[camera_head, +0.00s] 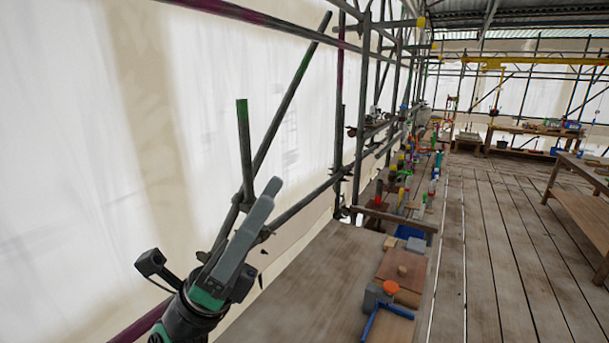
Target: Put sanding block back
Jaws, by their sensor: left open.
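My left gripper (267,196) is raised in the left middle of the head view, in front of the scaffold poles and pale sheeting. Its two grey fingers are open, and I see nothing between them. No object is clearly recognisable as the sanding block. Small blocks lie on the bench to the gripper's right: a tan block (390,243), a light grey block (416,245), and a darker grey block (375,297) beside an orange round piece (390,287). The gripper is apart from all of them. My right gripper is not in view.
The wooden bench (300,285) has a bare left part. A brown board (396,264) with a small wooden piece and a blue tool (372,318) lie at its right. Coloured items line the scaffold beyond. The plank floor (500,240) is open at right, beside a wooden table (580,205).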

